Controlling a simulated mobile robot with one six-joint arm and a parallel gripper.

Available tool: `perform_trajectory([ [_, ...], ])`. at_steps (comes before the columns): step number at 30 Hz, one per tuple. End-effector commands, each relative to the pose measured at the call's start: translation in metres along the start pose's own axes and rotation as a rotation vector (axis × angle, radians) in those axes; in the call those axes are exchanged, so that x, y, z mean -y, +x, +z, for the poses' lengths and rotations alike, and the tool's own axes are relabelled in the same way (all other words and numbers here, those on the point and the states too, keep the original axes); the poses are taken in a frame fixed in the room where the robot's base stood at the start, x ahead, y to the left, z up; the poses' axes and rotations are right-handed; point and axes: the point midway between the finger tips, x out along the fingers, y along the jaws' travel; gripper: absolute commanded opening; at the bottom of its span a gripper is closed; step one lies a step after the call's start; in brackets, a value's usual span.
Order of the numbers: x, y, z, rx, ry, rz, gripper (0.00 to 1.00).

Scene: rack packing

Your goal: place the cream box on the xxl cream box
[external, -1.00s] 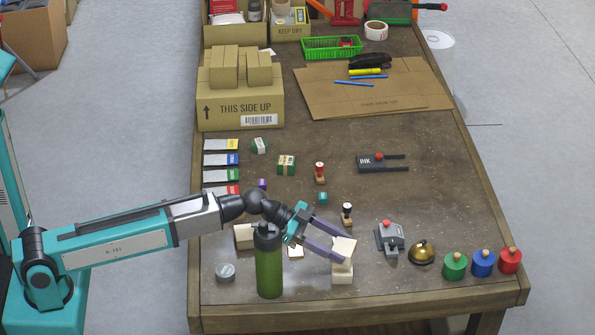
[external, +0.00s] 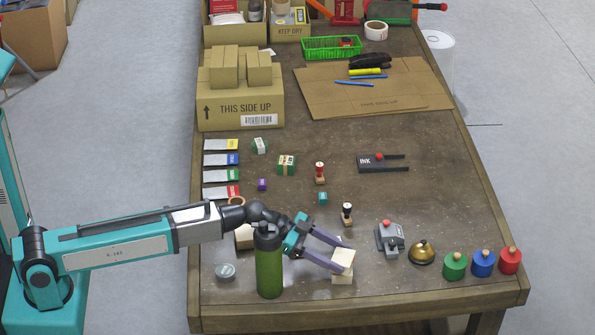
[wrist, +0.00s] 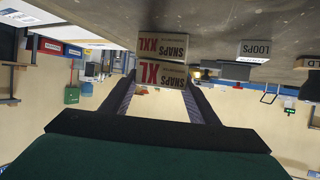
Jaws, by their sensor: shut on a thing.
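My gripper (external: 343,260) is shut on a cream box (external: 344,257), low over the near part of the table. In the wrist view the held box (wrist: 161,75) reads "SNAPS XL" and sits between the two fingers (wrist: 160,88). The xxl cream box (external: 342,277) stands on the table directly under the held one, partly covered by it and the fingers. In the wrist view it reads "SNAPS XXL" (wrist: 163,45) and lines up closely with the held box. Whether the two touch, I cannot tell.
A green bottle (external: 269,262) stands close left of my gripper. Another cream box (external: 243,237) is behind it, and a round grey tin (external: 225,271) is at left. A stamp (external: 347,213), a grey device (external: 390,238) and a brass bell (external: 421,252) stand to the right.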

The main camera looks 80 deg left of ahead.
Motion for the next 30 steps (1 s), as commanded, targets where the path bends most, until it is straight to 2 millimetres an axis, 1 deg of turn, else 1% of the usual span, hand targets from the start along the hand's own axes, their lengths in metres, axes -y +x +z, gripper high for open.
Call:
perform_trajectory([
  [10, 0.0000, 0.0012, 0.0030, 0.000, 0.001, 0.000, 0.30],
  [11, -0.0001, 0.0012, 0.0029, 0.001, 0.001, 0.000, 0.56],
  [12, 0.0000, 0.0009, 0.0023, 0.001, 0.001, 0.000, 0.63],
  [14, -0.0001, 0.0009, 0.0023, 0.001, 0.001, 0.000, 0.73],
  [24, -0.0001, 0.0007, 0.0018, 0.001, 0.000, 0.000, 0.73],
  [30, -0.0001, -0.0009, -0.0020, 0.000, 0.000, 0.000, 0.73],
])
